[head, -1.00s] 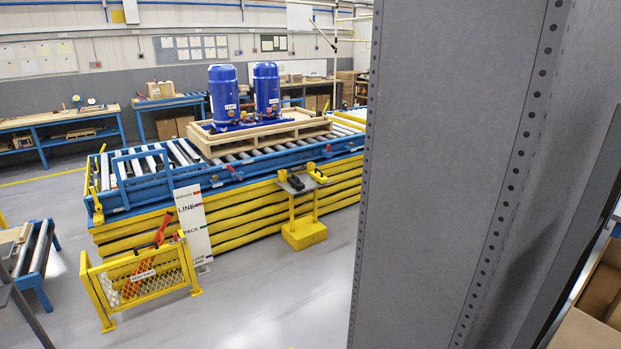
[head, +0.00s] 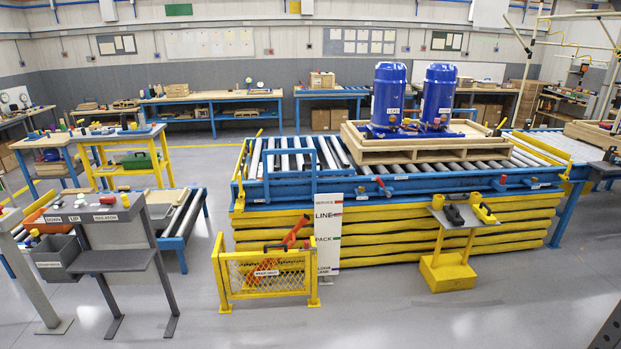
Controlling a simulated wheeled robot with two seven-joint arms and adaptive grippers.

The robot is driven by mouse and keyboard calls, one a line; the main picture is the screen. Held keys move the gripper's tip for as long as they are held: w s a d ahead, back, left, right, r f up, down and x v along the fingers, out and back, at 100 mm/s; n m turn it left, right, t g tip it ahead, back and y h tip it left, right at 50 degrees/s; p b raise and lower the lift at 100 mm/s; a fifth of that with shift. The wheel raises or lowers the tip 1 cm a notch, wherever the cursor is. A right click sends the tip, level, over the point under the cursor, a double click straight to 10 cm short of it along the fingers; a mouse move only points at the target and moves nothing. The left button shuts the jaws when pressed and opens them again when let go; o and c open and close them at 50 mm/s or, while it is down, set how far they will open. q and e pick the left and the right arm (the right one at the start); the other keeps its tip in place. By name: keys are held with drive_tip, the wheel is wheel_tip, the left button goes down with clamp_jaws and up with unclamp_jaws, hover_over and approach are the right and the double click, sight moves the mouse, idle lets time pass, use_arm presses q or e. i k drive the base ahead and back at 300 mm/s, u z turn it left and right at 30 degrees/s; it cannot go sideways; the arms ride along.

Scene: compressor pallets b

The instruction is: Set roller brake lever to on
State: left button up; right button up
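A blue roller table (head: 345,190) on a yellow bellows-sided lift (head: 385,245) stands at the middle right. On its near side rail are small levers with red parts, one left of centre (head: 382,184) and one farther right (head: 500,183). I cannot read a label to tell which is the roller brake lever, nor its setting. A wooden pallet (head: 390,150) with two blue compressors (head: 388,95) sits on the rollers. Neither of my grippers shows in the head view.
A yellow mesh guard (head: 265,275) and a white sign board (head: 328,232) stand before the table's left part. A yellow pedestal (head: 447,272) stands before its right part. Grey control stands (head: 115,262) are at the left. Open floor lies in front.

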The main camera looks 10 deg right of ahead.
sight(387, 193)
drive_tip(key=u, duration=0.1)
drive_tip(key=i, duration=1.8)
drive_tip(key=z, duration=0.9)
drive_tip(key=i, duration=0.65)
drive_tip(key=z, duration=0.2)
